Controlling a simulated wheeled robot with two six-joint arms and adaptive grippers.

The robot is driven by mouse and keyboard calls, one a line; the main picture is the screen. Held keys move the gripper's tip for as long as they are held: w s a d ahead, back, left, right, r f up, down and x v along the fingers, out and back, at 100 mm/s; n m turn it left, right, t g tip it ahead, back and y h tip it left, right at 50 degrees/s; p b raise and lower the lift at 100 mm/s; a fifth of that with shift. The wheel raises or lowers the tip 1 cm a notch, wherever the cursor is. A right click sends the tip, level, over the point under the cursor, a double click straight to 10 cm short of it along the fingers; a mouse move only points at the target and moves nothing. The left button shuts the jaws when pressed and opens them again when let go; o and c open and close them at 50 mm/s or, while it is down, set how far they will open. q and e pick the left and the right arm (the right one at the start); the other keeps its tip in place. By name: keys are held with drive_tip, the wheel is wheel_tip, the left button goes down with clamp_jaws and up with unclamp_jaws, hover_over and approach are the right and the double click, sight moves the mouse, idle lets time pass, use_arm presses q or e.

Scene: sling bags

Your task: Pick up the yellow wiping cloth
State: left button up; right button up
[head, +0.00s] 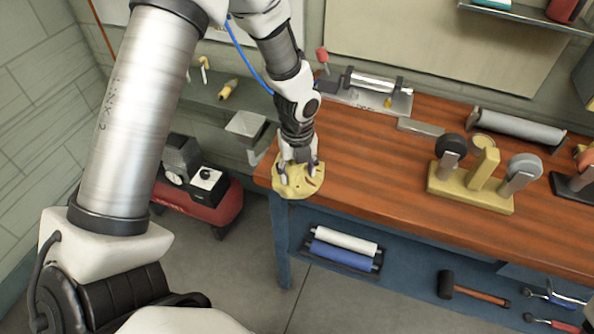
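The yellow wiping cloth (301,188) lies at the left front corner of the wooden workbench (375,158), its front edge at the bench's edge. It looks crumpled, with dark marks on it. My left gripper (298,178) points down onto the cloth from above. Its fingers are spread apart, one on each side, with cloth visible between them. The fingertips are at or just above the cloth; I cannot tell if they touch it. My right gripper is not in the view.
A yellow stand with grey-headed tools (470,199) sits to the right on the bench. A grey roller (515,128) and a metal device (373,92) are at the back. A red compressor (203,202) stands on the floor at left. The bench middle is clear.

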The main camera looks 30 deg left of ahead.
use_arm(q)
drive_tip(key=shift+o, duration=0.5)
drive_tip(key=shift+s+f, duration=0.2)
drive_tip(key=shift+f, duration=0.15)
drive_tip(key=shift+c, duration=0.2)
drive_tip(key=shift+w, duration=0.1)
drive_tip(key=c, duration=0.6)
